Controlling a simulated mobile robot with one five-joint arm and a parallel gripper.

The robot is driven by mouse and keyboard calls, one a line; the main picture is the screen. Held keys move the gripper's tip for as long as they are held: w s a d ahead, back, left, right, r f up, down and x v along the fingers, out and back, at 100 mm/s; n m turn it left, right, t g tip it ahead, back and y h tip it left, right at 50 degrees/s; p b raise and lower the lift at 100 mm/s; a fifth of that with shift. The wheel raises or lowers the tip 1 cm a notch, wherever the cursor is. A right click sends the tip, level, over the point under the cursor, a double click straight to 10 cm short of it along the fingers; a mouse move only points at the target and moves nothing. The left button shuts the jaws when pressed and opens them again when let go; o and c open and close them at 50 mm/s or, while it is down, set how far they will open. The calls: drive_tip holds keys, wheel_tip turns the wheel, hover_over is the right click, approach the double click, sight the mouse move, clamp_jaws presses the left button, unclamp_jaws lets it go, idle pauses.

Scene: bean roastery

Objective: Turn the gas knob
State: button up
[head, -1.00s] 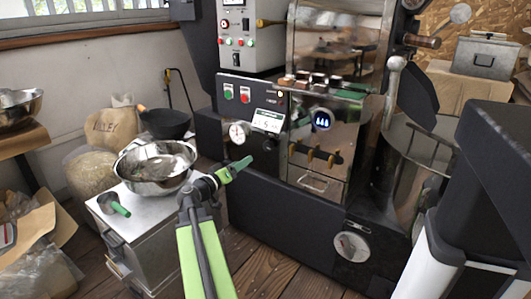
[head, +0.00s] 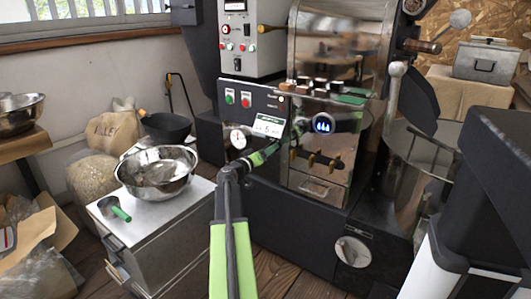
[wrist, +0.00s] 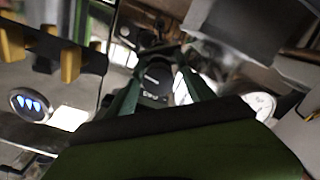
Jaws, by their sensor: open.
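The gas knob looks to be the round black knob (wrist: 155,82) with small white lettering in the wrist view. It lies between the green fingers of my gripper (wrist: 160,92). The fingers stand apart on either side of it; I cannot tell whether they touch it. In the head view my gripper (head: 266,151) points at the roaster's black front panel, just below the white label (head: 269,126) and right of the round gauge (head: 238,139). The knob is largely hidden there by my gripper.
The gauge also shows right of the fingers in the wrist view (wrist: 262,105). A blue-lit display (head: 324,123) and brass-coloured levers (head: 316,158) are to the right. A steel bowl (head: 157,172) and a green-handled scoop (head: 114,208) rest on the white cabinet (head: 165,212) at left.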

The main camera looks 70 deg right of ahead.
drive_tip(key=shift+c, duration=0.2)
drive_tip(key=c, duration=1.2)
drive_tip(key=shift+s+a, duration=0.1)
drive_tip(key=shift+a, duration=0.15)
clamp_jaws()
drive_tip(key=shift+d, duration=0.2)
drive_tip(key=shift+d+n, duration=0.1)
drive_tip(key=shift+n, duration=0.6)
drive_tip(key=n, duration=0.4)
drive_tip(key=shift+w, duration=0.25)
drive_tip(key=n, duration=0.4)
drive_tip(key=shift+f, duration=0.15)
drive_tip(key=shift+n, duration=0.4)
